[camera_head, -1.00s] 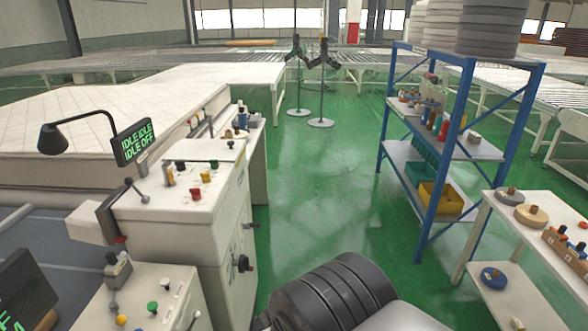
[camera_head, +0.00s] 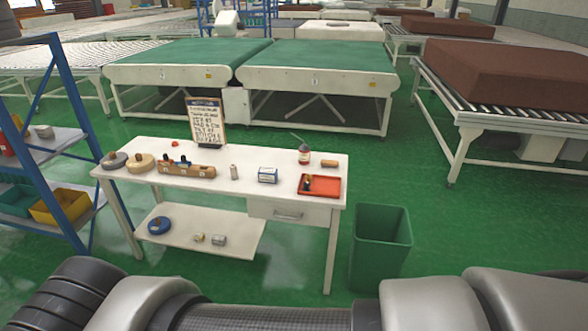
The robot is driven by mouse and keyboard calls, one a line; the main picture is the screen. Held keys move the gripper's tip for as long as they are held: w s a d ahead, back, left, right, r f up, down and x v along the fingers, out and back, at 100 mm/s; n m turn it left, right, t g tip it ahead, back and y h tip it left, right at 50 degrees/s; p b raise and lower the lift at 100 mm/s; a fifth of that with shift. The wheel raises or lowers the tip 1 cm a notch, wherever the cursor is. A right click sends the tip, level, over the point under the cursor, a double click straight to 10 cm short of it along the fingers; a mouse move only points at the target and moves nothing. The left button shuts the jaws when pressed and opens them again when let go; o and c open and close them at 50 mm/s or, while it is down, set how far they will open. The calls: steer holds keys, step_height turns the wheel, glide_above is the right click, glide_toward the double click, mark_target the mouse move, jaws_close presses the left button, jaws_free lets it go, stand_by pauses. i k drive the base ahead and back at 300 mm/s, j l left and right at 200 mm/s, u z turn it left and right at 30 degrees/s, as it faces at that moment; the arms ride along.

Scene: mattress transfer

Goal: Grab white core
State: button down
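A white, mattress-like slab (camera_head: 340,30) lies far off at the top centre, behind the green-topped conveyors. It is too small to tell whether it is the white core. My gripper is not in view. Only grey and black links of my own arm show along the bottom edge, far from the slab.
A white workbench (camera_head: 325,166) with small tools and a red tray (camera_head: 319,185) stands ahead, with a green bin (camera_head: 380,247) at its right. A blue shelf (camera_head: 64,125) is at left. Two green conveyors (camera_head: 315,83) and brown slabs (camera_head: 525,77) lie beyond. Green floor is free at right.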

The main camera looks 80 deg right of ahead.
mark_target(233, 167)
steer(key=z, duration=2.45)
steer(key=i+j+z, duration=0.4)
steer(key=i+j, duration=0.15)
steer(key=i+j+z, duration=0.4)
steer(key=j, duration=0.3)
steer(key=i+j+z, duration=0.2)
steer(key=j, duration=0.2)
steer(key=i+j+z, duration=0.2)
steer(key=j, duration=0.2)
steer(key=i+j, duration=0.15)
steer(key=j, duration=0.2)
steer(key=i+j, duration=0.1)
steer(key=j, duration=0.25)
steer(key=i+j, duration=0.15)
steer(key=j, duration=0.15)
steer(key=i+j, duration=0.1)
steer(key=j, duration=0.25)
